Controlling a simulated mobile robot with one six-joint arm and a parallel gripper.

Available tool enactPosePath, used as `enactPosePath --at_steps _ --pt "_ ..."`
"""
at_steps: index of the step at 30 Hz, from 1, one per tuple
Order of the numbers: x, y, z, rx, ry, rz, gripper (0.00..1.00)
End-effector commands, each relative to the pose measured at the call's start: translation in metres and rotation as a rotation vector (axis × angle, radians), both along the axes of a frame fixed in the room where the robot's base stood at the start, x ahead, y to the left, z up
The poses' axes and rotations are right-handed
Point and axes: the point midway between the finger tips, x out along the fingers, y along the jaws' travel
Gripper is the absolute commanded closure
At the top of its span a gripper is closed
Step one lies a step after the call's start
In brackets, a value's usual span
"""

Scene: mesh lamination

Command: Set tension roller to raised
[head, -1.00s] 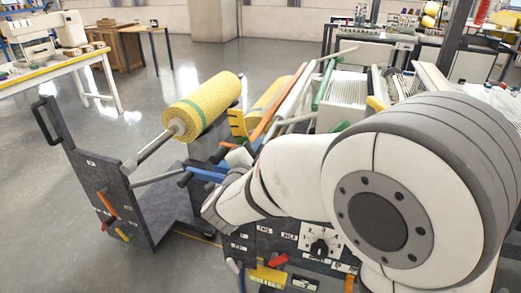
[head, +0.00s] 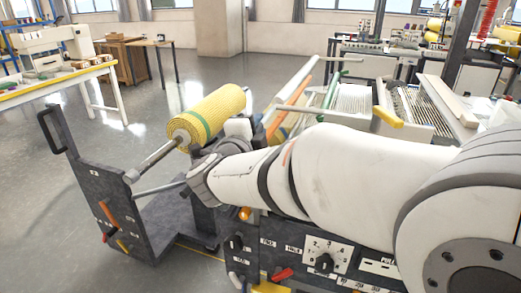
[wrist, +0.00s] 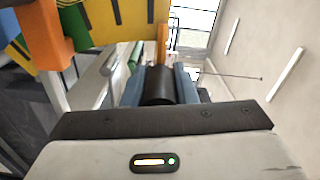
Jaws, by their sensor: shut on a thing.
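My gripper (wrist: 160,88) is shut on a black cylindrical grip (wrist: 159,85) in the wrist view. Its blue-grey fingers stand on both sides of the grip. In the head view my wrist covers the fingers and the grip. Pale bars and rollers (head: 300,87) run beyond my arm, with an orange bar (head: 302,97) and a green roller (head: 331,88). I cannot tell for sure which of these is the tension roller. The grip's link to a roller is hidden.
A yellow mesh roll (head: 207,116) on a shaft sits at the left, above a dark side plate (head: 100,190). A dial panel (head: 322,258) lies below my arm. A yellow part (wrist: 110,22) and an orange block (wrist: 45,38) are close in the wrist view. Floor at left is clear.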

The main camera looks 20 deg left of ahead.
Motion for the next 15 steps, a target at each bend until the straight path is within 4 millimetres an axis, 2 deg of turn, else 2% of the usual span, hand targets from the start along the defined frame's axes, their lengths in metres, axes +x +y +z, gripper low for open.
enactPosePath --at_steps 1,9,10,15 --pt "0.0001 0.0004 0.0084 0.014 -0.011 0.001 1.00" --pt "0.0004 0.0001 0.0077 0.014 -0.009 0.000 1.00" --pt "0.0004 0.0000 0.0076 0.013 -0.009 0.000 0.73" --pt "0.0005 -0.0001 0.0060 0.013 -0.006 -0.001 0.59"
